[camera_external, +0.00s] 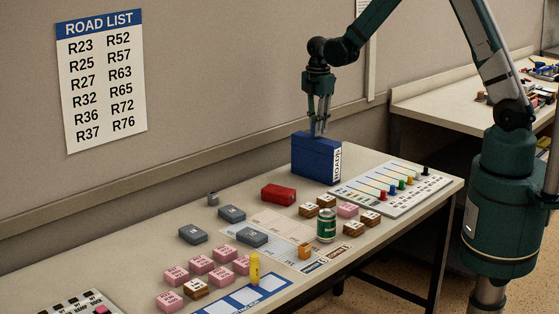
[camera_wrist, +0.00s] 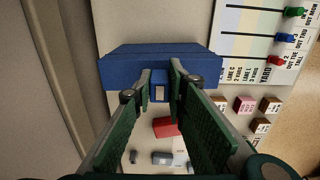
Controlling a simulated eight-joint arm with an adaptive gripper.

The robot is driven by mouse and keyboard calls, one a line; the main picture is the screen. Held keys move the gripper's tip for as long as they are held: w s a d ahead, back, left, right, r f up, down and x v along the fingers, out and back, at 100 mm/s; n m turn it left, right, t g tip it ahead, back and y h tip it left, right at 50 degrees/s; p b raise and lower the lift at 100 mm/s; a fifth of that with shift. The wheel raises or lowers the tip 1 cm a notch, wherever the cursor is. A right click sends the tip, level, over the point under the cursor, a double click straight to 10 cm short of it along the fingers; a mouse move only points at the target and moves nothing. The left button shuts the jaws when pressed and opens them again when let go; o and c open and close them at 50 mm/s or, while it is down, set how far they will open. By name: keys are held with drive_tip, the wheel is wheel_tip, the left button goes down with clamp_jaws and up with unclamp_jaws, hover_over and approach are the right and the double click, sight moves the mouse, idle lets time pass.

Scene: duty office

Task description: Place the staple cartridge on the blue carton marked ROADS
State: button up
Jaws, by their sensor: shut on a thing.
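The blue carton (camera_external: 312,160), marked ROADS on its white label, stands upright at the back of the table; its top and side also show in the wrist view (camera_wrist: 130,68). My gripper (camera_external: 320,127) points down just over the carton's top. In the wrist view my gripper (camera_wrist: 160,78) has its fingers closed on a small blue piece with a pale patch, which I take for the staple cartridge (camera_wrist: 158,93). The fingers partly hide it. I cannot tell whether its underside touches the carton's top.
A lever panel (camera_external: 385,190) lies right of the carton. A red block (camera_external: 278,194), a green can (camera_external: 326,225), grey blocks (camera_external: 232,213) and several pink and brown blocks (camera_external: 200,265) are spread in front. The wall is close behind the carton.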

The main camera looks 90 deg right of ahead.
drive_tip(key=shift+f, duration=0.5)
drive_tip(key=shift+f, duration=0.15)
drive_tip(key=o, duration=0.8)
drive_tip(key=shift+o, duration=0.2)
drive_tip(key=shift+r, duration=0.2)
wheel_tip(320, 180, up, 12)
idle(0.4)
drive_tip(key=shift+a, duration=0.1)
idle(0.5)
